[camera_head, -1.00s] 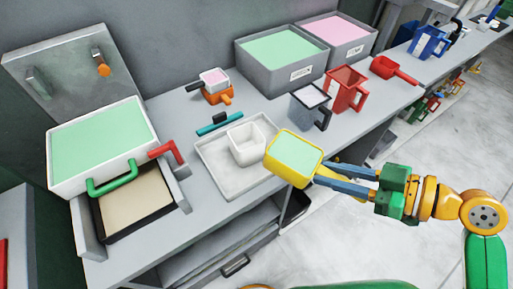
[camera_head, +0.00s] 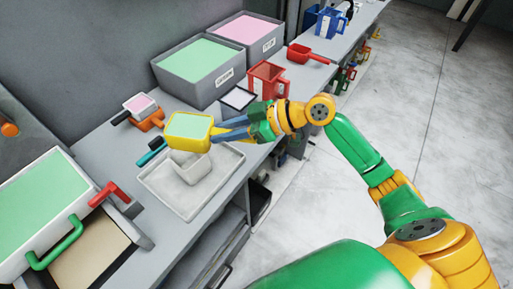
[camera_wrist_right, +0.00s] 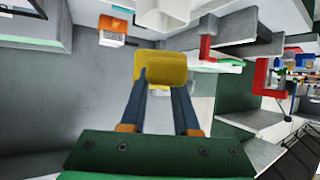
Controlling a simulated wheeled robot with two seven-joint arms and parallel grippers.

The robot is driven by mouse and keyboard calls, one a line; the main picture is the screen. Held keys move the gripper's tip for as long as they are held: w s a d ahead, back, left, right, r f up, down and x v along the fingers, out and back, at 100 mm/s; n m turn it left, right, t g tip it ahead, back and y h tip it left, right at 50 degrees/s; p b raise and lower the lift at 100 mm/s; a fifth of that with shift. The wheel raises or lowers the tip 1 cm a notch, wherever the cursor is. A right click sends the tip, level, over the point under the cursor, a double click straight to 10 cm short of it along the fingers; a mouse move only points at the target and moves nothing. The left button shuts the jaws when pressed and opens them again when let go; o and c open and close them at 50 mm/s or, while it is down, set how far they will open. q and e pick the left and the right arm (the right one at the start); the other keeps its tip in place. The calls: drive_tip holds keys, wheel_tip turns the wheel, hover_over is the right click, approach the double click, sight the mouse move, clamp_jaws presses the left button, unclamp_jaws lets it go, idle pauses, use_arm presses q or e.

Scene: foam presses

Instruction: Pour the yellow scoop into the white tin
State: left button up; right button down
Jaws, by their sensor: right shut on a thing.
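The yellow scoop (camera_head: 188,142), filled with light green material, is held roughly level in the head view. My right gripper (camera_head: 217,134) is shut on its handle from the right. The scoop appears above the white tin's back edge and hides part of it. The square white tin (camera_head: 190,170) stands upright on a pale tray (camera_head: 178,204). In the wrist view my right gripper (camera_wrist_right: 161,95) holds the yellow scoop (camera_wrist_right: 160,68), and the white tin (camera_wrist_right: 163,12) shows beyond it at the top edge. My left gripper is out of view.
A press with a green-filled box (camera_head: 40,212) stands at left. Large grey bins (camera_head: 205,88) stand behind. A small orange scoop (camera_head: 150,122) and a teal-handled tool (camera_head: 151,153) lie near the tray.

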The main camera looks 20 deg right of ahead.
sight(215, 128)
drive_tip(key=w+f+n+t+h+b, duration=0.1)
drive_tip(key=n+t+b, duration=0.1)
drive_tip(key=w+f+n+t+h+b, duration=0.1)
drive_tip(key=w+n+t+b, duration=0.1)
drive_tip(key=n+b, duration=0.1)
drive_tip(key=w+a+f+n+t+h+b, duration=0.1)
drive_tip(key=w+n+t+b, duration=0.1)
drive_tip(key=t, duration=0.1)
drive_tip(key=shift+f+n+b, duration=0.2)
drive_tip(key=shift+n+b, duration=0.1)
drive_tip(key=shift+n, duration=0.1)
drive_tip(key=n+b, duration=0.1)
drive_tip(key=t+b, duration=0.1)
drive_tip(key=f+n+b, duration=0.1)
drive_tip(key=shift+s+a+n+t+b, duration=0.3)
drive_tip(key=shift+t, duration=0.1)
drive_tip(key=shift+s+a+f+n+t+b, duration=0.15)
drive_tip(key=shift+n+t+b, duration=0.1)
drive_tip(key=shift+n+b, duration=0.3)
drive_tip(key=shift+s+a+f+n+t+b, duration=0.1)
drive_tip(key=shift+n+t+b, duration=0.2)
drive_tip(key=shift+b, duration=0.35)
drive_tip(key=n+b, duration=0.1)
drive_tip(key=n+t+y+b, duration=0.1)
drive_tip(key=n+b, duration=0.1)
drive_tip(key=shift+s+a, duration=0.2)
drive_tip(key=shift+s, duration=0.2)
drive_tip(key=shift+s+r+n+y+b, duration=0.1)
drive_tip(key=shift+n+y+b, duration=0.25)
drive_tip(key=shift+n, duration=0.2)
